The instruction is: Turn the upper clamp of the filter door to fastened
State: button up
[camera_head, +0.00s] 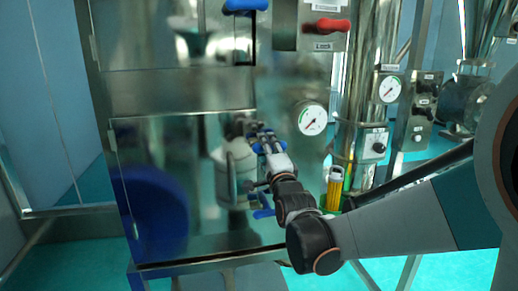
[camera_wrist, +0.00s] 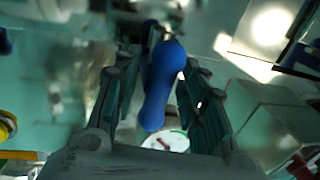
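The steel filter door (camera_head: 170,190) is the lower panel of the cabinet and reflects the room. Its upper clamp has a blue handle (camera_head: 257,148) on the door's right edge, partly covered by my gripper (camera_head: 264,138). In the wrist view, the blue handle (camera_wrist: 161,85) stands between the two fingers of my gripper (camera_wrist: 163,95). The fingers are apart, with a gap showing on each side of the handle. A lower clamp with a blue handle (camera_head: 263,212) is below, partly behind my arm. The clamp's base is hard to make out.
Another blue handle (camera_head: 245,5) is at the top of the cabinet, with a red handle (camera_head: 333,25) to its right. A pressure gauge (camera_head: 311,118) is right of my gripper. A yellow part (camera_head: 335,190) stands close to my wrist.

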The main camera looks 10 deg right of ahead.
jog(key=shift+s, duration=0.1)
jog(key=s+f, duration=0.2)
jog(key=s, duration=0.9)
jog(key=shift+s+f, duration=0.2)
jog(key=shift+s, duration=0.2)
jog(key=s+d+f+n+g+b, duration=0.1)
jog(key=s+f+n+g+b, duration=0.8)
jog(key=s+f+n+g, duration=0.4)
jog(key=s+f+n, duration=0.4)
jog(key=s+f, duration=0.4)
jog(key=f, duration=0.2)
jog(key=shift+s+f+n, duration=0.4)
